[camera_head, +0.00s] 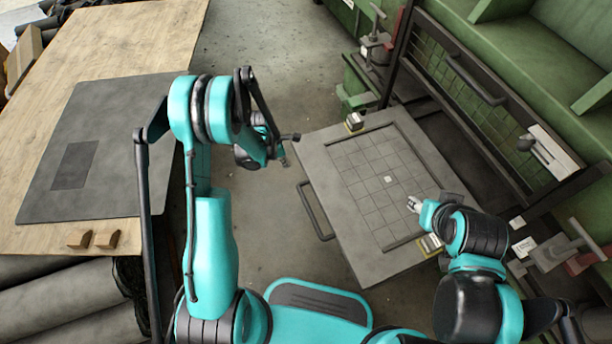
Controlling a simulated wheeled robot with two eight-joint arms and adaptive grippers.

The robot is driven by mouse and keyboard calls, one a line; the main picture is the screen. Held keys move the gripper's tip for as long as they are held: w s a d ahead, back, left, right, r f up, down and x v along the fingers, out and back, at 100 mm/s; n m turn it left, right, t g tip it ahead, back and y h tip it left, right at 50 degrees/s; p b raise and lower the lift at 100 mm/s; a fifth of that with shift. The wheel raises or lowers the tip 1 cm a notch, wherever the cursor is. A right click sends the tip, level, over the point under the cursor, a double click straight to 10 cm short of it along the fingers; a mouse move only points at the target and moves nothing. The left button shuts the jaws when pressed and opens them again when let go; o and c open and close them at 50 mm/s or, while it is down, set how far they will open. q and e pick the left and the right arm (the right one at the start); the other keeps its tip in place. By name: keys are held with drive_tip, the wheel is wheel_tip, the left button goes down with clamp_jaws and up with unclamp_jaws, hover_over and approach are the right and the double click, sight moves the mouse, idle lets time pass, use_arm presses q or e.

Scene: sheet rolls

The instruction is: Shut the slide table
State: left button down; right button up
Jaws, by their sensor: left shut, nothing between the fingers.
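The slide table (322,158) is a grey slab with a grid of squares. It sticks out to the left of the green machine (520,55), with a dark bar handle (311,212) on its left front edge. My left gripper (289,151) is shut and empty, hanging above and beside the table's upper left corner, apart from the handle. My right gripper (412,204) is over the right part of the table, partly hidden by its own arm; I cannot tell whether it is open.
A mesh guard with a handle (475,80) is on the machine. Bare floor (270,60) lies between bench and machine.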

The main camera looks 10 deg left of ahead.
use_arm(q)
drive_tip(key=w+d+f+b, duration=0.1)
drive_tip(key=d+f+b, duration=0.1)
drive_tip(key=f, duration=0.3)
drive_tip(key=w+d+f+b, duration=0.2)
drive_tip(key=d+f+b, duration=0.1)
drive_tip(key=f, duration=0.3)
drive_tip(key=shift+w+f+n, duration=0.15)
drive_tip(key=shift+w+n, duration=0.15)
drive_tip(key=shift+n, duration=0.1)
drive_tip(key=shift+d, duration=0.15)
